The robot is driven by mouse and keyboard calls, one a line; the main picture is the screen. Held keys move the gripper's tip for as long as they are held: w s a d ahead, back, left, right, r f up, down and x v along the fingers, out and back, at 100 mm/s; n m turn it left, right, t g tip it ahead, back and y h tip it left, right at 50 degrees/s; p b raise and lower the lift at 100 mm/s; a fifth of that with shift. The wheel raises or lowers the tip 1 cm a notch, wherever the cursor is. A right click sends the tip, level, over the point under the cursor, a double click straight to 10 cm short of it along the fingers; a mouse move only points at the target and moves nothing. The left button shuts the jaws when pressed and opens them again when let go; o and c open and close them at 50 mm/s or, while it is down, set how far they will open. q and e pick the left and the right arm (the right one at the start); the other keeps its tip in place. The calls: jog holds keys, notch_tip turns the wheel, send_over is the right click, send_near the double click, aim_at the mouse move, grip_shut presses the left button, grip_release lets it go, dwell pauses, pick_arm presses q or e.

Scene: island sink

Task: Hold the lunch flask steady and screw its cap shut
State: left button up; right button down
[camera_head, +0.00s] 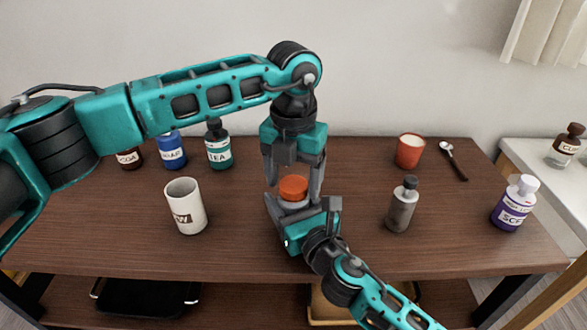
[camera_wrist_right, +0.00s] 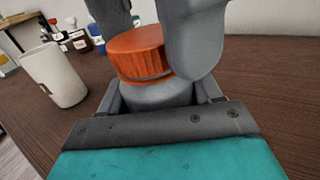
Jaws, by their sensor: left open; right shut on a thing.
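The lunch flask has a grey body (camera_wrist_right: 160,93) and an orange cap (camera_head: 293,187), and stands upright near the middle of the table. The ribbed cap sits on top of the flask in the right wrist view (camera_wrist_right: 138,52). My right gripper (camera_head: 293,206) is shut on the flask body, low and from the front. My left gripper (camera_head: 294,178) points straight down over the flask, open, with one finger on either side of the cap. In the right wrist view its fingers partly hide the cap. Most of the flask body is hidden by my right gripper.
A white mug (camera_head: 186,207) stands left of the flask. A grey bottle (camera_head: 402,205), a red cup (camera_head: 410,151), a spoon (camera_head: 453,161) and a purple bottle (camera_head: 514,204) are to the right. A TEA bottle (camera_head: 218,146) and a blue bottle (camera_head: 172,151) stand at the back left.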

pick_arm(q)
jog(key=shift+c, duration=0.3)
jog(key=c, duration=1)
jog(key=m, duration=0.5)
jog(key=shift+m, duration=0.3)
jog(key=shift+c, duration=0.2)
jog(key=m, duration=0.6)
jog(key=o, duration=1.3)
jog(key=shift+c, duration=0.2)
notch_tip(320, 180, up, 12)
pick_arm(e)
jog(key=shift+c, duration=0.7)
grip_release()
